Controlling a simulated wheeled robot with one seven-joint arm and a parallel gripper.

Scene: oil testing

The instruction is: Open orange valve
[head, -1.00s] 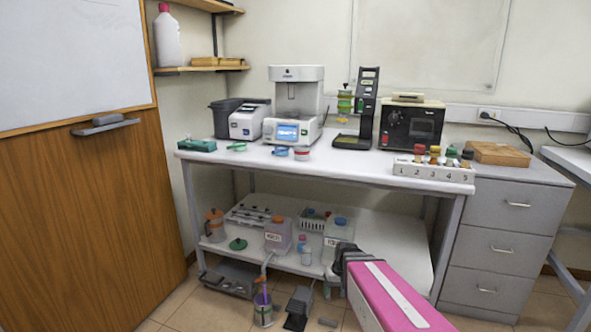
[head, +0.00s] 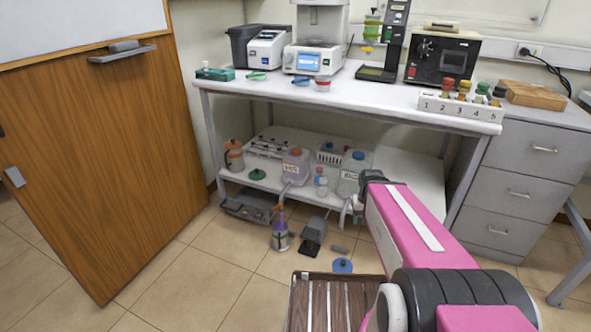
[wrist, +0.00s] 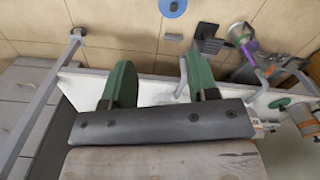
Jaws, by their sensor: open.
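A small yellow-orange piece (head: 367,50) shows beside the black stand (head: 394,38) on the bench top, under a green-banded container (head: 372,28). It may be the orange valve; it is too small to tell its position. My gripper (wrist: 156,64) is open and empty in the wrist view, its two green fingers spread apart. It points down near the lower shelf and floor, well below and away from the yellow-orange piece. In the head view my pink arm reaches toward the lower shelf, and the fingers are hard to make out.
The white bench (head: 300,93) holds machines and a numbered rack (head: 458,105) with several coloured caps. The lower shelf (head: 415,182) holds jugs and bottles. A purple spray bottle (head: 281,232) and a pedal (head: 313,240) stand on the floor. Grey drawers (head: 530,180) are at right.

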